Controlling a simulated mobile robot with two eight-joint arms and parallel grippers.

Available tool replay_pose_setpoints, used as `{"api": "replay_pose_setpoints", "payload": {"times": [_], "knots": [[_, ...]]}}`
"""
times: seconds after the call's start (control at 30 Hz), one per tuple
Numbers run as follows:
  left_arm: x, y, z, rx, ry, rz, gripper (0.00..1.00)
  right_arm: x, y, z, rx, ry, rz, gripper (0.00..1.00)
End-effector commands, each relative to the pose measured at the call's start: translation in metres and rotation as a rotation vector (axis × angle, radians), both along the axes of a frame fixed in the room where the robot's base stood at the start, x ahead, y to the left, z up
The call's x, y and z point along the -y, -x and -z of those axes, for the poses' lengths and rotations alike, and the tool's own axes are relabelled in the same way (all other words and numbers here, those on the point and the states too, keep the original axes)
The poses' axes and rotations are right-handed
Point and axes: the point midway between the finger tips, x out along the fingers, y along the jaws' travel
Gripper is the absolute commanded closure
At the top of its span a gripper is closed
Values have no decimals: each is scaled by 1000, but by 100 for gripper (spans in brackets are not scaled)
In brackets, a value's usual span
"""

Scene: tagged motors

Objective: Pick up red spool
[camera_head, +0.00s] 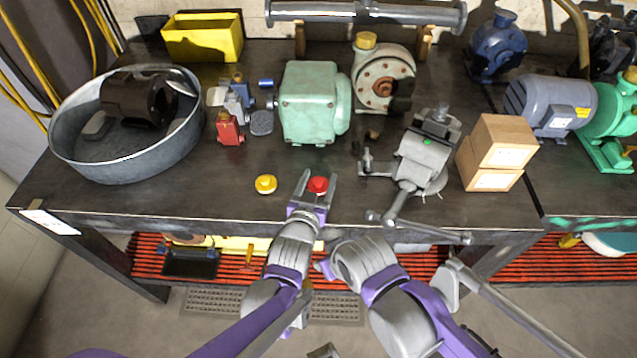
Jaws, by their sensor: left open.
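The red spool (317,184) sits near the front edge of the dark workbench (225,193). My left gripper (317,183) is open, with one finger on each side of the spool as seen from above. I cannot tell whether the fingers touch it or how far down they reach. My right arm shows at the lower middle, but its gripper's fingers do not show.
A yellow spool (265,184) stands just left of my left gripper. A vise (420,155) and stacked cardboard boxes (493,153) are to the right. A green motor (308,103) stands behind, and a round metal tub (128,165) is at the left.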

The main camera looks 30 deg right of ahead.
Motion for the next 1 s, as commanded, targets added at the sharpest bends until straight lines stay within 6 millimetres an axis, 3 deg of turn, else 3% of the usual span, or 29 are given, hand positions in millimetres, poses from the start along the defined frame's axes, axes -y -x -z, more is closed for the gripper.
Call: {"api": "replay_pose_setpoints", "payload": {"times": [0.17, 0.2, 0.57, 0.83, 1.0], "knots": [[0, 0, 0, 0, 0, 0, 33, 0, 0, 0, 0, 0, 0, 54], [0, 0, 0, 0, 0, 0, 37, 0, 0, 0, 0, 0, 0, 54], [0, 0, 0, 0, 0, 0, 100, 0, 0, 0, 0, 0, 0, 54], [0, 0, -3, 0, 0, 0, 100, 0, 0, -1, 0, 0, 0, 54], [-1, 0, -26, 2, -1, 1, 100, 0, -2, -8, 3, 0, 0, 54]]}}
